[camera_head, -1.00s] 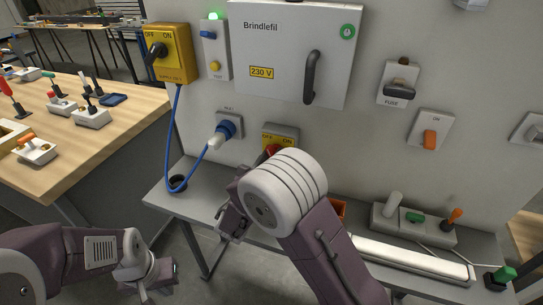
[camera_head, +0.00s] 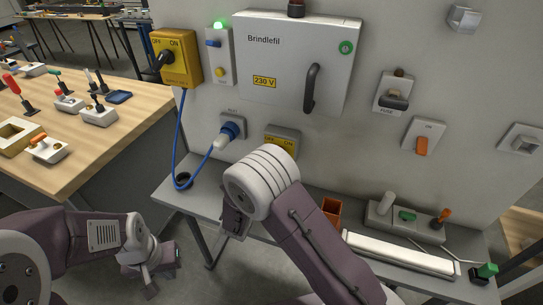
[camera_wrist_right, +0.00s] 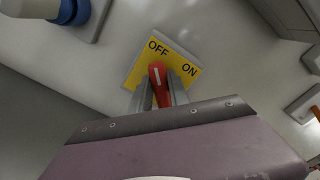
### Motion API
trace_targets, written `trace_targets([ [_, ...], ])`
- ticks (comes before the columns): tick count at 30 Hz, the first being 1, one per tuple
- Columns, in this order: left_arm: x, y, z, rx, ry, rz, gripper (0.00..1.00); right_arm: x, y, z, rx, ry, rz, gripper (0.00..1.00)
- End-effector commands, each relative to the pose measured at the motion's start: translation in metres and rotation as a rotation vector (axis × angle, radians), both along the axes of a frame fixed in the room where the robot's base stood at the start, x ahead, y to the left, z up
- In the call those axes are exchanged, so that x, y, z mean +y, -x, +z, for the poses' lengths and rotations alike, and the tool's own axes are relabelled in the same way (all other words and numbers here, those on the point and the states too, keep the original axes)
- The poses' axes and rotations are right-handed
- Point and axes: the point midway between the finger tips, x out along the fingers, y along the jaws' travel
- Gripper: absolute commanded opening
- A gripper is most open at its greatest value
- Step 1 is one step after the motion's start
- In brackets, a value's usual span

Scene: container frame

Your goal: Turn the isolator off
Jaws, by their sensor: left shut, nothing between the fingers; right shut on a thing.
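The isolator with a yellow OFF/ON plate (camera_head: 284,141) is low on the grey panel, partly behind my right wrist. Its red handle (camera_wrist_right: 157,76) shows in the right wrist view, its tip beside the word OFF. My right gripper (camera_wrist_right: 160,90) is shut on this handle, one finger on each side; the head view hides its fingers behind my wrist. My left gripper (camera_head: 157,275) is shut and empty, low at the left, away from the panel. Another yellow OFF/ON switch (camera_head: 176,57) with a black handle is at the panel's upper left.
A grey cabinet (camera_head: 298,60) marked Brindlefil hangs above, with a lit green lamp (camera_head: 219,25) to its left. A blue plug (camera_head: 231,130) with a blue cable is beside the isolator. A grey shelf (camera_head: 186,195) runs below. A wooden bench (camera_head: 120,138) is at the left.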

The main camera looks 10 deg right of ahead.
Motion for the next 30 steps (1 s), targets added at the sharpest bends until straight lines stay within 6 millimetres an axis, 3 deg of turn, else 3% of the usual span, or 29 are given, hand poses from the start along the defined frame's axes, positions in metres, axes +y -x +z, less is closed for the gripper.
trace_targets([
  [1,0.000,0.000,0.000,0.000,0.000,0.000,0.00,-0.001,-0.001,0.004,-0.013,0.000,-0.002,0.24],
  [3,0.000,0.000,0.000,0.000,0.000,0.000,0.00,-0.001,-0.001,0.005,-0.014,0.000,-0.003,0.42],
  [17,0.000,0.000,0.000,0.000,0.000,0.000,0.00,0.001,0.001,0.002,-0.006,-0.002,0.000,0.42],
  [30,0.000,0.000,-0.003,0.000,0.000,0.000,0.00,0.047,0.067,0.001,-0.006,-0.002,0.002,0.42],
])
